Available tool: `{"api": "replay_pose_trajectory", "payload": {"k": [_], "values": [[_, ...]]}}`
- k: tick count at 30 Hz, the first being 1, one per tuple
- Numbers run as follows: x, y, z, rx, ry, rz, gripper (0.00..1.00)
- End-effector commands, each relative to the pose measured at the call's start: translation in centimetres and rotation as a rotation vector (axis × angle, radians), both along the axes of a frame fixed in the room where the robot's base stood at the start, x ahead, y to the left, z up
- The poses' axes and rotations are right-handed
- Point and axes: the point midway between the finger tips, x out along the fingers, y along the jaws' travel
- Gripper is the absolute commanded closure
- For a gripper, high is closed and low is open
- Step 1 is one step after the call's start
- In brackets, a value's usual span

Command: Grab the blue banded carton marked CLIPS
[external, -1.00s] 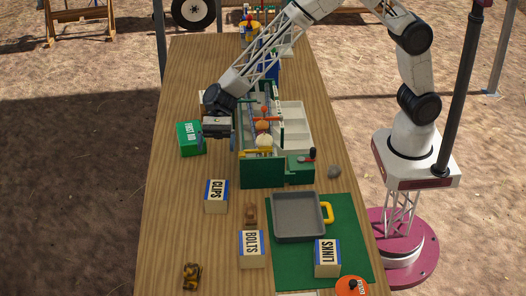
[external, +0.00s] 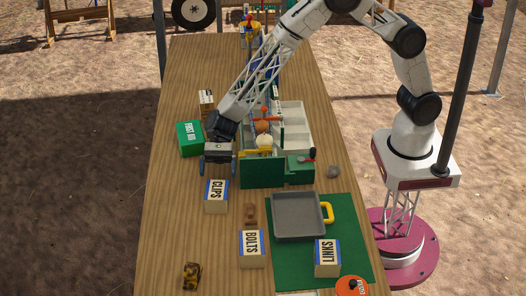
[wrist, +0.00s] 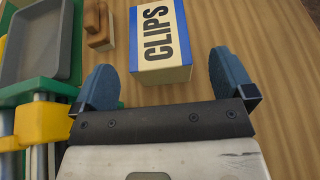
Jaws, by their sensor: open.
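The CLIPS carton (external: 216,197) is cream with a blue band and black lettering. It stands on the wooden table, left of the grey tray. In the wrist view the CLIPS carton (wrist: 158,40) lies ahead of the fingertips and roughly between their lines. My gripper (external: 218,170) is open and empty, just behind the carton in the external view. In the wrist view the blue fingers of my gripper (wrist: 162,82) are spread wider than the carton. I cannot tell the exact height of the fingers above the table.
A green FIRST AID box (external: 190,138) stands left of my gripper. A green organizer (external: 262,173) is close on the right. A small brown block (external: 250,214) and a grey tray (external: 298,217) lie right of the CLIPS carton.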

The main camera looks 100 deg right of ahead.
Motion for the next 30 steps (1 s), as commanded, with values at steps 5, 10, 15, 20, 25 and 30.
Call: {"api": "replay_pose_trajectory", "payload": {"k": [5,10,15,20,25,30], "values": [[0.1,1.2,-0.6,-0.001,0.001,0.000,0.00],[0.2,1.4,-0.6,0.000,0.001,-0.001,0.00],[0.1,1.4,-0.6,0.000,0.001,-0.001,0.00],[0.1,1.9,-0.9,0.000,0.001,0.000,0.00],[0.1,3.5,-1.5,0.000,0.001,0.002,0.00],[0.3,5.2,-2.3,0.000,0.000,0.001,0.00]]}}
